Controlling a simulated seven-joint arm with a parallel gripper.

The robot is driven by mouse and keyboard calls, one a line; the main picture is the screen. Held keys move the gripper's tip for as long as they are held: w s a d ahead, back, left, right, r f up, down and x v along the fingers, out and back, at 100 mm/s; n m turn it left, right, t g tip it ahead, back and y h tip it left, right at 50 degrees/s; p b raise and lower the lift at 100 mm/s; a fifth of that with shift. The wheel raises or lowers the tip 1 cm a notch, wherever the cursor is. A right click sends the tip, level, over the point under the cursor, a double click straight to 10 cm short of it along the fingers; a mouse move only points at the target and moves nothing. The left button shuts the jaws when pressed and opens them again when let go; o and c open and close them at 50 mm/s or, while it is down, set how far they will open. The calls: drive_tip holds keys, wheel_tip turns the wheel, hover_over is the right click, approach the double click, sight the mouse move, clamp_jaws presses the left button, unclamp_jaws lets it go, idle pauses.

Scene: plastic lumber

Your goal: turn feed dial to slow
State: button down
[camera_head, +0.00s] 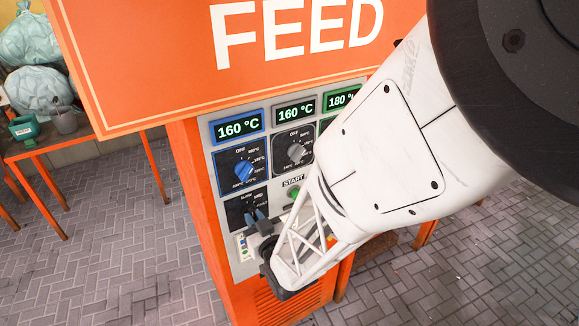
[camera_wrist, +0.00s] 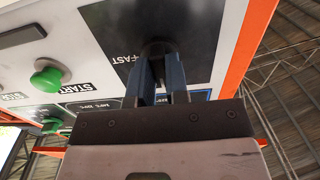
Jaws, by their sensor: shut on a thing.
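The feed dial's black plate (camera_head: 235,207) is at the lower left of the control panel, with "MID" readable on it. In the wrist view the plate (camera_wrist: 185,18) shows the word "FAST". The dark dial (camera_wrist: 158,47) is between the two blue-grey fingers of my gripper (camera_wrist: 160,58), which is shut on it. In the head view my gripper (camera_head: 257,216) reaches the plate from the lower right and covers most of the dial. Where the dial points cannot be told, and the "slow" mark is not readable.
Above are a blue dial (camera_head: 243,170) and a grey dial (camera_head: 296,152), under displays reading 160 °C. The green START button (camera_wrist: 48,76) is close beside the plate. My arm covers the panel's right part. A table (camera_head: 75,142) with bags stands at left.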

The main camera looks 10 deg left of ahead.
drive_tip(key=c, duration=1.1)
unclamp_jaws()
drive_tip(key=shift+d, duration=0.1)
drive_tip(key=shift+v, duration=3.85)
drive_tip(key=shift+r, duration=0.1)
